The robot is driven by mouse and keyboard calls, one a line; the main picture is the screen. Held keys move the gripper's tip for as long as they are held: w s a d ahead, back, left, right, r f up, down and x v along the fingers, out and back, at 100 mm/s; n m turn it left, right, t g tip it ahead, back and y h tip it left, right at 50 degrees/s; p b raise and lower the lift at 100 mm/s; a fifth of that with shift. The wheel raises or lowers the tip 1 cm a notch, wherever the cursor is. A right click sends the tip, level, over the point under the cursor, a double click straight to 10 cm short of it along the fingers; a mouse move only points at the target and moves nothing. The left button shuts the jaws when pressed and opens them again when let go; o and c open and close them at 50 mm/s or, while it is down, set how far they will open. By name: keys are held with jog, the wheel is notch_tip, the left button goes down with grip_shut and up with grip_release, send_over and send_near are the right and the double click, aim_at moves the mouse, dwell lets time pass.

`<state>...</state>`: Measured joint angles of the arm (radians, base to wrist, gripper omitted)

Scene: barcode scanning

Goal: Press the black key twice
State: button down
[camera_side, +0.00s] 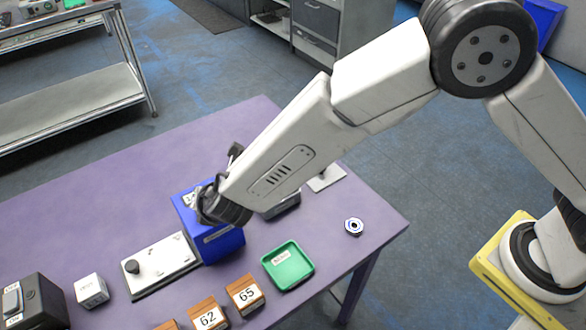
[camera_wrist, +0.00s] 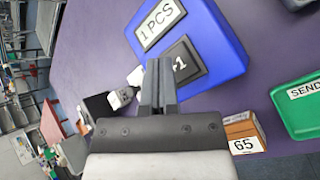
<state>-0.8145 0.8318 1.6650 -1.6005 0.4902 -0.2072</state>
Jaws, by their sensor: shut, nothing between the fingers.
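The blue box (camera_wrist: 213,35) carries a white "1 PCS" label and a black key (camera_wrist: 186,62) marked "+1" in the wrist view. My gripper (camera_wrist: 160,62) is shut and empty. Its fingers appear in front of the key's left part and hide some of it. Whether the fingertips touch the key cannot be told. In the side view the blue box (camera_side: 222,245) stands on the purple table, with the end of my arm over its top. The key and the fingers are hidden there.
A green tray (camera_side: 307,270) and wooden blocks labelled 62 (camera_side: 208,318) and 65 (camera_side: 246,295) lie in front of the box. A white plate with a black knob (camera_side: 132,267) is at its left. A small round piece (camera_side: 354,226) lies at right. The table's back left is clear.

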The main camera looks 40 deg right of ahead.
jog(key=shift+f, duration=0.9)
dwell(1.9)
jog(key=shift+r, duration=0.9)
jog(key=shift+r, duration=2.5)
jog(key=shift+d, duration=0.1)
